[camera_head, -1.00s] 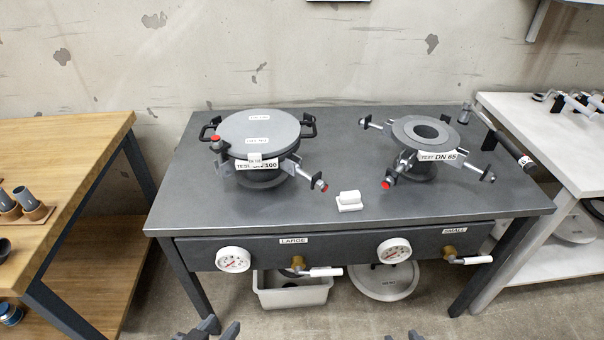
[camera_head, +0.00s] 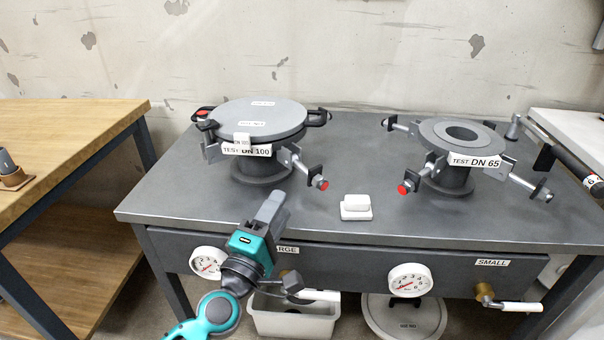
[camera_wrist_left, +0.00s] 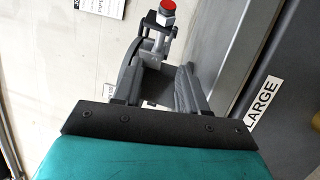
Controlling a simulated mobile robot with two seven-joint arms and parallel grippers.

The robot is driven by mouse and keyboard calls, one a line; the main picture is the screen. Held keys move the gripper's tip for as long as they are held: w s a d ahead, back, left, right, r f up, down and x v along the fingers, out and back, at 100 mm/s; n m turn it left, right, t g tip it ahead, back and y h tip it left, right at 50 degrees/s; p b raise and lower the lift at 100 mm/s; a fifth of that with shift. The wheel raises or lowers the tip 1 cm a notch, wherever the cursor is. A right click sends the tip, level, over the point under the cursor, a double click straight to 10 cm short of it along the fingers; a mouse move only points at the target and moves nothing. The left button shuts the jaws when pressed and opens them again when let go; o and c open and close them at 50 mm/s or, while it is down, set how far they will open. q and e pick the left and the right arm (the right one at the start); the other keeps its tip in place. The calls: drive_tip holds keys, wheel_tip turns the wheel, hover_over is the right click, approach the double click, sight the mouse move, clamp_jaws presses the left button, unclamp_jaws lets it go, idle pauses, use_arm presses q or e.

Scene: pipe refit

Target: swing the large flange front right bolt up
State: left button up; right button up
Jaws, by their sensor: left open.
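The large flange (camera_head: 262,168) with its grey lid (camera_head: 250,117) and TEST DN 100 label stands on the left of the bench. Its front right bolt (camera_head: 308,176) is swung down and outward, its red-tipped end pointing to the lower right. The bolt also shows in the left wrist view (camera_wrist_left: 161,22), beyond the fingers, its red tip at the top. My left gripper (camera_head: 285,242) is open and empty at the bench's front edge, below and nearer than the bolt, apart from it. In the left wrist view the open fingers (camera_wrist_left: 160,78) point toward the flange. My right gripper is out of view.
The small flange (camera_head: 450,170) stands to the right with its bolts splayed outward. A white block (camera_head: 356,207) lies between the flanges near the front edge. Gauges (camera_head: 410,280) and valve handles (camera_head: 515,306) line the front panel. A wooden table (camera_head: 60,140) stands left.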

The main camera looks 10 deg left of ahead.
sight(302, 165)
use_arm(q)
drive_tip(key=b+x, duration=0.1)
drive_tip(key=x, duration=1)
drive_tip(key=shift+w+d+r, duration=0.1)
drive_tip(key=shift+w+d, duration=0.05)
drive_tip(key=shift+w, duration=0.15)
clamp_jaws()
